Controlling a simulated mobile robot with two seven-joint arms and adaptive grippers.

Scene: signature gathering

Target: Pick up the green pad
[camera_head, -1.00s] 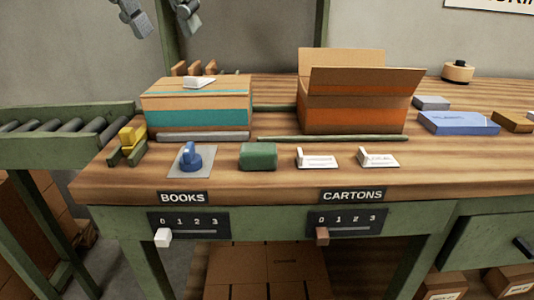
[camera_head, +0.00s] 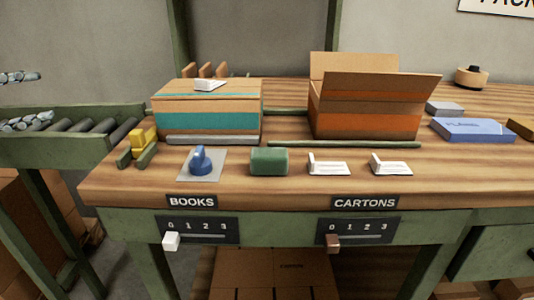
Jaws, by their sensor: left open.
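The green pad (camera_head: 268,162) is a small dark green block. It lies on the wooden table top near the front edge, between a blue knobbed stamp and a white card. My left gripper (camera_head: 38,98) shows at the far left edge, its two grey fingers spread apart and empty. It is well to the left of the green pad, in front of the roller conveyor in the picture, and not touching the pad. My right gripper is not in view.
A blue-handled stamp (camera_head: 202,161) on a grey plate stands left of the pad, white cards (camera_head: 328,167) right of it. Behind are a taped carton (camera_head: 207,121) and an open carton (camera_head: 366,125). A yellow block (camera_head: 143,138) sits at the left table end.

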